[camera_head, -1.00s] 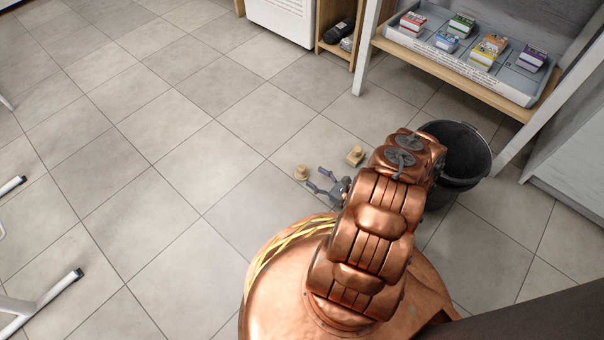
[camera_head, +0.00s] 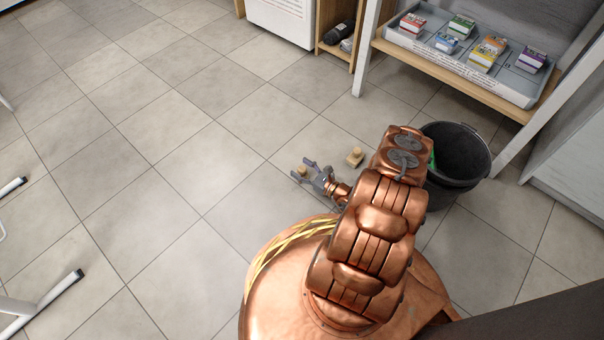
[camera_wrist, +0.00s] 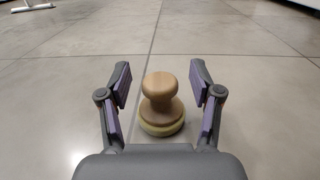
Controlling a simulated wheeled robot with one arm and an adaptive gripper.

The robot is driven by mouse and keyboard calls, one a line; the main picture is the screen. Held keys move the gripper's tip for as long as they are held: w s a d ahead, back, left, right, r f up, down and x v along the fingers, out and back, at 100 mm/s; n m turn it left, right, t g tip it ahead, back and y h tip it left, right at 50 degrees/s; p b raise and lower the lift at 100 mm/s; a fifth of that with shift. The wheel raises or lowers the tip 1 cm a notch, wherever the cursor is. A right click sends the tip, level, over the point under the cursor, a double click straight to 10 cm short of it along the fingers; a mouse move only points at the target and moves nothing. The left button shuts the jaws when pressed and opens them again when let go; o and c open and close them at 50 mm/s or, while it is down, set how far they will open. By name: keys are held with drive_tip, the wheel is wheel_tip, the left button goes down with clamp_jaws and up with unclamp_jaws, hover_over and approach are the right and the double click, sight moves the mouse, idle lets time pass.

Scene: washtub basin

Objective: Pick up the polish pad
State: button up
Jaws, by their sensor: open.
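The polish pad (camera_wrist: 161,105) has a round wooden knob on a round base with a pale yellowish underside. It stands upright on the floor in the wrist view, between the two open fingers of my gripper (camera_wrist: 161,92). A gap shows on each side, so the fingers do not touch it. In the head view the pad (camera_head: 303,171) is small, and my gripper (camera_head: 304,172) is low by the floor with its fingers on either side of it.
A second wooden object (camera_head: 355,157) sits on the floor to the right. A black bucket (camera_head: 470,160) stands further right. A shelf (camera_head: 490,85) holds a tray (camera_head: 407,42) with several small boxes. White metal legs (camera_head: 50,292) are at the left. The tiled floor is otherwise clear.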

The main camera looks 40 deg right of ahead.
clamp_jaws()
idle(0.5)
